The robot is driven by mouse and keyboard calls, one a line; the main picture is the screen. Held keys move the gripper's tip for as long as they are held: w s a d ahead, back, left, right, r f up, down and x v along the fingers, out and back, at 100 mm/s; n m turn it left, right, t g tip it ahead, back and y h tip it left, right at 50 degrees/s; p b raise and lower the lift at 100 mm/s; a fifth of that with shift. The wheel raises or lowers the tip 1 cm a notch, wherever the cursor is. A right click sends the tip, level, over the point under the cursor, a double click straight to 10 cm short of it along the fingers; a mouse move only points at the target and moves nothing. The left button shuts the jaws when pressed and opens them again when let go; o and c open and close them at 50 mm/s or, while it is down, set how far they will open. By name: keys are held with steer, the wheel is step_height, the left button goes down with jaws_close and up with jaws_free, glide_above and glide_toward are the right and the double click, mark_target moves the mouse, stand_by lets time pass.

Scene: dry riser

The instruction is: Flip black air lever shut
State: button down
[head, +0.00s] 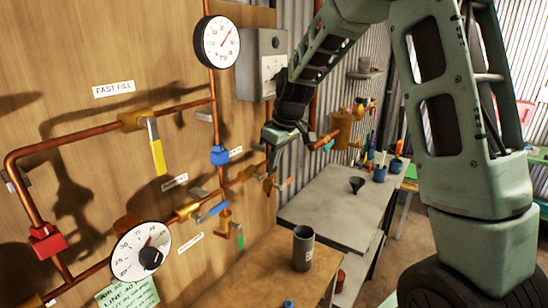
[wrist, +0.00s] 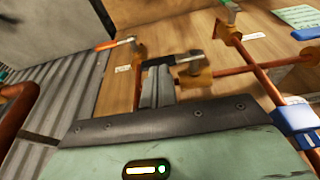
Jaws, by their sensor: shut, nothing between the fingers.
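The black air lever (wrist: 158,61) shows in the wrist view as a short black handle on a brass valve (wrist: 195,70) on the copper pipework. It lies across the picture just beyond my fingertips. My gripper (wrist: 157,70) is shut and empty, its two grey fingers side by side close to the lever. I cannot tell whether they touch it. In the head view my gripper (head: 272,160) is beside the board, near the pipes at its right edge. There the black lever is hidden or too small to make out.
An orange-handled lever (wrist: 112,43) is close by in the wrist view, with a blue pipe fitting (wrist: 295,118) to the right. In the head view, a yellow lever (head: 157,152), gauges (head: 141,252) and a grey box (head: 262,65) are on the board. A bench (head: 330,215) stands below.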

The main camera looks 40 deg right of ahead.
steer(key=shift+w+d+f+y+b, duration=0.1)
steer(key=shift+d+f+y+b, duration=0.25)
steer(key=shift+y, duration=0.35)
step_height(320, 180, down, 7)
steer(key=m+g+y+b, duration=0.2)
steer(key=y+b, duration=0.3)
steer(key=y, duration=0.5)
steer(key=shift+g, duration=0.6)
steer(key=shift+r, duration=0.1)
steer(key=shift+r+p, duration=0.4)
steer(key=shift+r, duration=0.3)
